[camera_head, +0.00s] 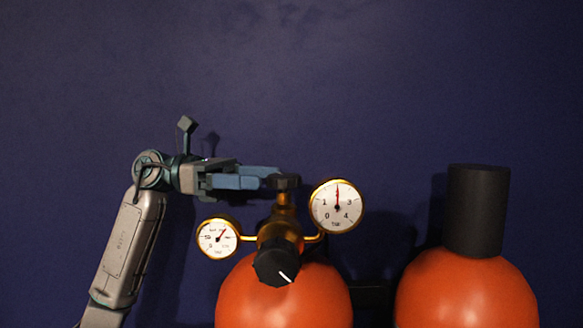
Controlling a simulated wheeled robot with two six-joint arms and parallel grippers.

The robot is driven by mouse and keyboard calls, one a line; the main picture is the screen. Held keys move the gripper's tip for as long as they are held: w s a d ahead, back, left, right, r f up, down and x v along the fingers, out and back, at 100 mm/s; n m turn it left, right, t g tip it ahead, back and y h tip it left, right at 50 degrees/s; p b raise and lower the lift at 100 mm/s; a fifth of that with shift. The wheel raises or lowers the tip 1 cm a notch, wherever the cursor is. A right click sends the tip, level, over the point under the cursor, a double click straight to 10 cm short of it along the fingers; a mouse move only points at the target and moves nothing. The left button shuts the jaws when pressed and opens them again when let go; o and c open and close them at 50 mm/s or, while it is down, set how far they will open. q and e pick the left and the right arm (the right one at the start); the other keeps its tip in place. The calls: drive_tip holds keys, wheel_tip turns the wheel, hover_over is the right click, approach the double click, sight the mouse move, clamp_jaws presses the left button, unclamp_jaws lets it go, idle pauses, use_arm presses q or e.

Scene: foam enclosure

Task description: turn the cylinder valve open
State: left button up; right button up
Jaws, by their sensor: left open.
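The cylinder valve's dark handwheel (287,183) sits on a brass stem at the top of the left orange cylinder (285,300). My left gripper (272,177) comes in level from the left, with its blue-grey fingers open and their tips at the handwheel. The tips overlap the wheel's left side in this view; I cannot tell whether they touch it. Below the stem is a brass regulator with a black knob (277,263) bearing a white mark. A small gauge (217,238) is on its left and a larger gauge (336,206) on its right. My right gripper does not show.
A second orange cylinder (466,295) with a black cap (476,210) stands to the right. A plain dark blue wall (400,80) is behind. The space above the valve is clear. The gauges stick out close below and right of my left gripper.

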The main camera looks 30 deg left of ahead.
sight(300, 179)
use_arm(q)
drive_tip(key=p+x, duration=0.2)
drive_tip(key=x, duration=0.4)
drive_tip(key=shift+r, duration=0.15)
drive_tip(key=shift+d, duration=0.45)
drive_tip(key=c, duration=1)
drive_tip(key=shift+o, duration=0.2)
